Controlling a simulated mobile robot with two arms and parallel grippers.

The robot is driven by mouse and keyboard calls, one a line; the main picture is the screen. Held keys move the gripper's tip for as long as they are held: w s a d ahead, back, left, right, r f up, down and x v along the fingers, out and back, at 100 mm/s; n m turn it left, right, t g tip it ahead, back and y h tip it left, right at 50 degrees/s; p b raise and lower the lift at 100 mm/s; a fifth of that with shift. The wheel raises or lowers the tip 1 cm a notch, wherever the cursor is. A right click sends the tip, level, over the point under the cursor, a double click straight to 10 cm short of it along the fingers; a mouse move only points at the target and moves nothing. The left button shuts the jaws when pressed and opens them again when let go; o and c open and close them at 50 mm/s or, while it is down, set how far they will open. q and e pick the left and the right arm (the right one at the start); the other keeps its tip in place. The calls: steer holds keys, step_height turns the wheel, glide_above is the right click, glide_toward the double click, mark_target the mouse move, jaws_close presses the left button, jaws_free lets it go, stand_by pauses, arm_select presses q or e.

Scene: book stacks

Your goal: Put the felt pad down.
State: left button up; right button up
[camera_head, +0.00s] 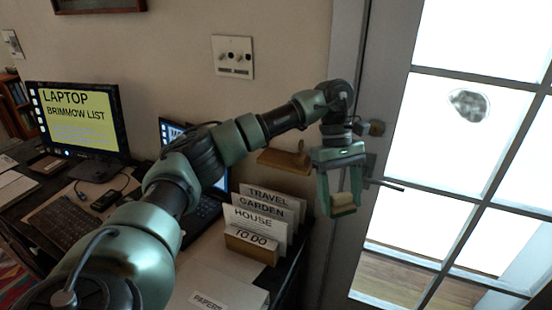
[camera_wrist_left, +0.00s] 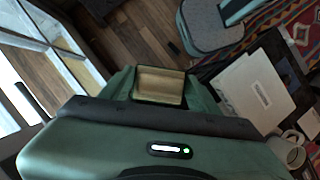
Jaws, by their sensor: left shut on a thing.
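The felt pad (camera_head: 343,201) is a small beige block between the fingertips of my left gripper (camera_head: 341,204). The gripper is shut on it and holds it in the air, to the right of the desk and in front of the door. In the left wrist view the pad (camera_wrist_left: 159,86) sits between the two green fingers, with wooden floor beyond it. My right gripper is in neither view.
A card holder (camera_head: 251,246) with labelled cards stands at the desk's right end, left of the gripper. A papers stack (camera_head: 215,290) lies nearer. A monitor (camera_head: 80,122) and keyboard (camera_head: 62,214) are at left. The glass door (camera_head: 440,150) has a handle behind the gripper.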

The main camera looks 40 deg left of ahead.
arm_select(q)
steer(key=w+a+r+n+t, duration=0.3)
steer(key=w+a+r+n, duration=0.2)
steer(key=w+a+n, duration=0.2)
step_height(320, 180, up, 11)
steer(key=n+t+y+b, duration=0.2)
steer(key=n+t+y, duration=0.25)
steer(key=n, duration=1.55)
glide_above(277, 154)
steer(key=s, duration=0.2)
steer(key=shift+g+y, duration=0.45)
steer(key=f, duration=0.4)
steer(key=f+b, duration=0.1)
steer(key=f, duration=0.4)
steer(key=f+b, duration=0.1)
steer(key=f, duration=0.4)
steer(key=shift+w+d+f, duration=0.2)
steer(key=shift+d+f, duration=0.05)
steer(key=shift+d, duration=0.05)
steer(key=shift+f, duration=2.25)
steer(key=o, duration=1.2)
steer(key=shift+f, duration=0.15)
